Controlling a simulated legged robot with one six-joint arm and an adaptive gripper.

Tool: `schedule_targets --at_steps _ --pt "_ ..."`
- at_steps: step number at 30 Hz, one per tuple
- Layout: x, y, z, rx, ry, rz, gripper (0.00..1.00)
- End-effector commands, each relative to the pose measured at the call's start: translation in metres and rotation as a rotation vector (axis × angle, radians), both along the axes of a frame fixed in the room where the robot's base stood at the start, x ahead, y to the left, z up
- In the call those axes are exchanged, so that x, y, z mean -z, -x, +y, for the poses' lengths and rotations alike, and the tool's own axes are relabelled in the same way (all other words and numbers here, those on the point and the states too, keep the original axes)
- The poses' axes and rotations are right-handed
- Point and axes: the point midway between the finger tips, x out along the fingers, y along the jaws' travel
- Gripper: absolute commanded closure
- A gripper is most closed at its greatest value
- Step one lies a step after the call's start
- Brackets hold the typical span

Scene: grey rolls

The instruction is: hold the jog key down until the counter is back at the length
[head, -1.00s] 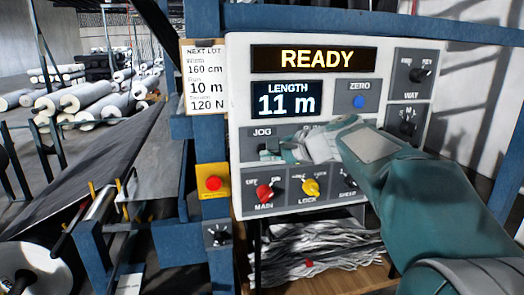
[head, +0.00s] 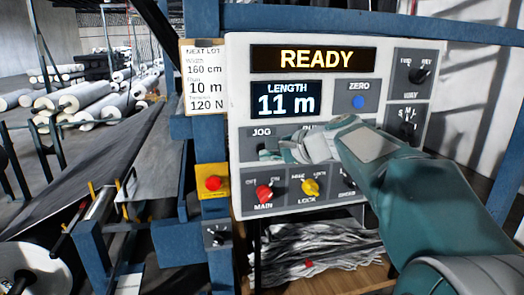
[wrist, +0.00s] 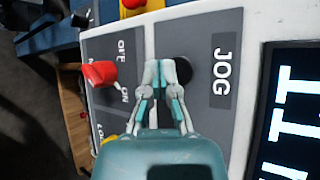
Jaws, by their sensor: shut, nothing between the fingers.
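The control panel (head: 408,35) shows READY on its top display (head: 316,59). The length counter (head: 287,99) reads 11 m. The black jog key (wrist: 184,70) sits beside its JOG label in the wrist view; in the head view my fingers partly cover it. My gripper (wrist: 158,66) is shut and empty, its fingertips at the key's edge and partly over it. I cannot tell whether they touch or press it. My gripper also shows in the head view (head: 274,150). The lot card (head: 205,80) reads 160 cm, 10 m and 120 N.
A red main knob (head: 264,193) and yellow lock knob (head: 310,188) sit below the jog key. A blue zero button (head: 358,102) is upper right. A red stop button (head: 213,183) on a yellow box stands left of the panel. Rolls lie at the back left.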

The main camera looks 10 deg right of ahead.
Motion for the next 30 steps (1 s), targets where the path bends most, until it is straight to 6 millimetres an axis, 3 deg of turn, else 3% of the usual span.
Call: schedule_targets --at_steps 30 --pt "-0.0017 -0.0076 -0.0005 0.000 0.000 0.000 1.00"
